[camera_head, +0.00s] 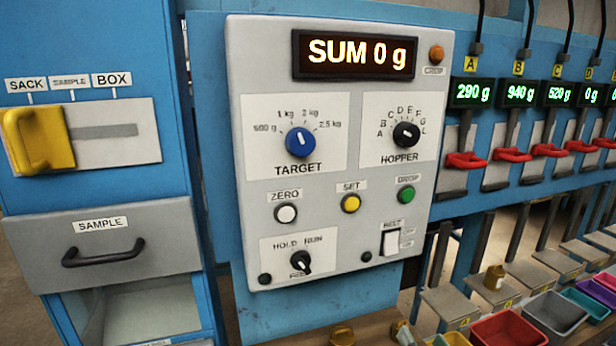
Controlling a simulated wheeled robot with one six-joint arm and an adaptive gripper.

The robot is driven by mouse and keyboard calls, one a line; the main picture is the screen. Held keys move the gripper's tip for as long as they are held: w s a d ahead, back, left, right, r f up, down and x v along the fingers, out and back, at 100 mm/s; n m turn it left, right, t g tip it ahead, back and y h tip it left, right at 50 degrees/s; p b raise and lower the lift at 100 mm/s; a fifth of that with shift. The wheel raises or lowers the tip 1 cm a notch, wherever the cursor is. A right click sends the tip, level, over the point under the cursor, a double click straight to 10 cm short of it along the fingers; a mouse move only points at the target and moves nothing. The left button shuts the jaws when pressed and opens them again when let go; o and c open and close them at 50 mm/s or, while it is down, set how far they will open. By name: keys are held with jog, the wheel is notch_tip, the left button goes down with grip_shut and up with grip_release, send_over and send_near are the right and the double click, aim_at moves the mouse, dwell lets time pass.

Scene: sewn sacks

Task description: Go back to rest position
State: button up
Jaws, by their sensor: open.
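My gripper is not in view, and no part of my arm can be made out. The grey control panel (240,210) fills the middle of the view. Its display (353,54) reads "SUM 0 g". A blue TARGET knob (300,142) and a black HOPPER knob (406,134) sit below it. Under them are a white ZERO button (286,213), a yellow SET button (351,204), a green DROP button (406,194), a HOLD/RUN knob (301,263) and a white BELT switch (390,241).
At left, a yellow slider handle (38,140) stands under SACK, above a closed SAMPLE drawer (160,235). At right are weight displays (471,92) with red handles (466,160) below. Coloured bins (508,330) and a small yellow-brown item (494,277) are lower right.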

jog(key=s+a+f+g+h, duration=0.1)
jog(key=s+f+h, duration=0.1)
jog(key=s+f, duration=1.55)
jog(key=s+a+n+g, duration=0.1)
jog(key=s+n, duration=0.2)
jog(key=s, duration=1.9)
jog(key=shift+n, duration=0.3)
jog(key=shift+r, duration=0.1)
grip_shut()
